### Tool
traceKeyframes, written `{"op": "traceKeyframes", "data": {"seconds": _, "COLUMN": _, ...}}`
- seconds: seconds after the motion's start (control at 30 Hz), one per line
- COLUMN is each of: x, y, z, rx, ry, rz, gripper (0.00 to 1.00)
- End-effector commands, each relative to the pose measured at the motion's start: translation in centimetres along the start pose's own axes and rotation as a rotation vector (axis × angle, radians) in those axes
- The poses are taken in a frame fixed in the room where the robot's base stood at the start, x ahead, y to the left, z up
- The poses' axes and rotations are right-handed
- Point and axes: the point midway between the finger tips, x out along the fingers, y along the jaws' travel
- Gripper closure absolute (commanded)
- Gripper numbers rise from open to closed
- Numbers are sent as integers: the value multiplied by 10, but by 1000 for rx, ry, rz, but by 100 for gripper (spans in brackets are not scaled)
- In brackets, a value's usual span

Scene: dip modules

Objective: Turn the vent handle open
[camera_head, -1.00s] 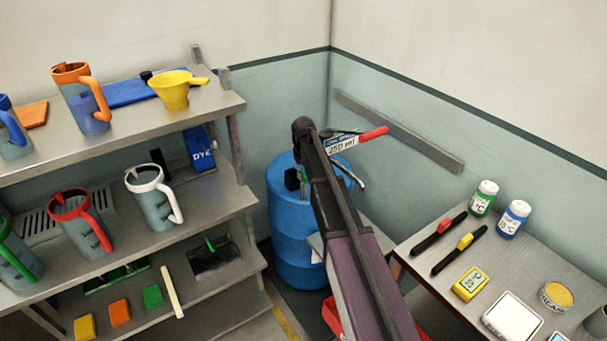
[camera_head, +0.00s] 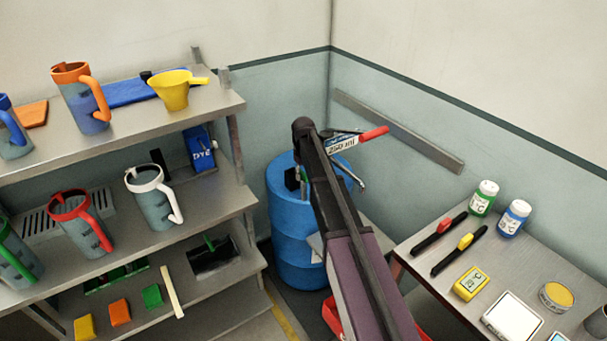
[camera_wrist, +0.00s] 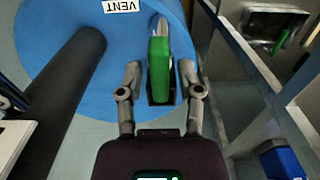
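The blue drum (camera_head: 288,235) stands in the corner behind my arm. In the wrist view its round blue top (camera_wrist: 75,125) carries a white VENT label (camera_wrist: 121,5). The green vent handle (camera_wrist: 159,62) sits there on a dark base, its long side running up and down the picture. My gripper (camera_wrist: 159,80) is open, with one finger on each side of the handle. Gaps show between the handle and both fingers, and I see no contact. In the head view my arm hides most of the handle and the fingertips.
A red-tipped lever (camera_head: 374,133) with a 250 ml label and a curved spout project near the drum's top. A dark post (camera_wrist: 75,75) rises left of the handle in the wrist view. Shelves with jugs (camera_head: 150,195) stand left; a bench with bottles (camera_head: 513,217) stands right.

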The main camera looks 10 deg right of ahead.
Motion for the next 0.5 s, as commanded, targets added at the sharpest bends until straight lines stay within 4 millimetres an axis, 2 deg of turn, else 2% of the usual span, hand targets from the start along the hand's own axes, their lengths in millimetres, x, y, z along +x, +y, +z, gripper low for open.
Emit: {"op": "traceKeyframes", "data": {"seconds": 0.5, "x": 0, "y": 0, "z": -1, "rx": 17, "ry": 1, "rz": 1, "gripper": 43}}
